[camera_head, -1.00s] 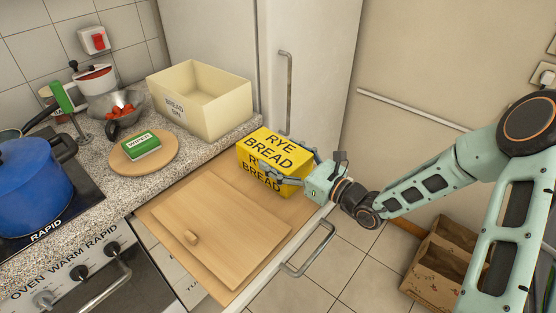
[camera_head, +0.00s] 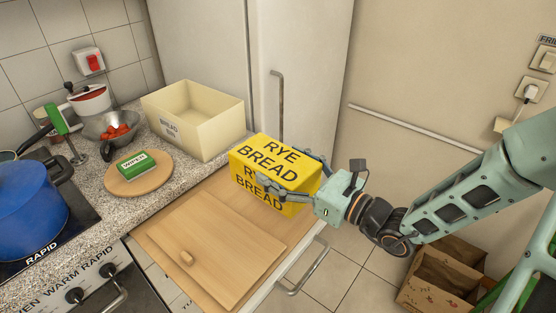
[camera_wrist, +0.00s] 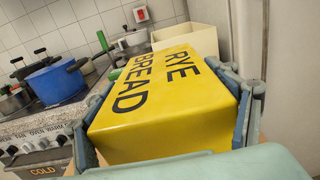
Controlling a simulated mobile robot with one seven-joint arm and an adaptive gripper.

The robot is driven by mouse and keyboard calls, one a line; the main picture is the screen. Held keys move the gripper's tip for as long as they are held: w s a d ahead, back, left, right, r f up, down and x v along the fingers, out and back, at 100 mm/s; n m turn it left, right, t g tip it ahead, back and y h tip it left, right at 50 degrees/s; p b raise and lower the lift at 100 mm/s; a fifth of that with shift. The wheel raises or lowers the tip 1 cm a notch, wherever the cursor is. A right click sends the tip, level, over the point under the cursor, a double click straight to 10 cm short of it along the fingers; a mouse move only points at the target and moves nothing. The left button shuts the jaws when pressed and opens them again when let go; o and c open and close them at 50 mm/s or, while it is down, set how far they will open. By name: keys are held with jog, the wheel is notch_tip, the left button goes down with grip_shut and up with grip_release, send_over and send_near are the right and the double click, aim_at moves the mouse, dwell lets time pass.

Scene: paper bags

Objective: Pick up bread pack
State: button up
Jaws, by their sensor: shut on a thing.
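The bread pack (camera_head: 262,167) is a yellow box with black RYE BREAD lettering. In the head view it is over the far end of the wooden board in the open drawer, just in front of the counter edge. My gripper (camera_head: 288,183) comes from the right and is shut on the pack, with a finger on either side. In the wrist view the pack (camera_wrist: 165,95) fills the middle between the two fingers. Whether its underside touches the board is hidden.
A cream bread bin (camera_head: 207,137) stands open and empty-looking on the counter (camera_head: 122,213) behind. A wooden board with a knob (camera_head: 205,245) lies in the drawer. A blue pot (camera_head: 28,205) is at left.

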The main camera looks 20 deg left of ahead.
aim_at(286, 170)
jog(key=shift+s+d+r+p, duration=0.3)
jog(key=shift+s+r, duration=0.15)
jog(key=shift+s, duration=0.1)
jog(key=shift+s+d+r+p, duration=0.15)
jog(key=shift+s+d+r, duration=0.2)
jog(key=shift+s, duration=0.2)
jog(key=shift+r+p, duration=0.2)
jog(key=shift+p, duration=0.9)
jog(key=shift+s+d+r+p, duration=0.2)
jog(key=shift+s+p, duration=0.05)
jog(key=shift+p, duration=0.9)
jog(key=s+p, duration=0.1)
jog(key=p, duration=0.2)
jog(key=shift+d, duration=0.2)
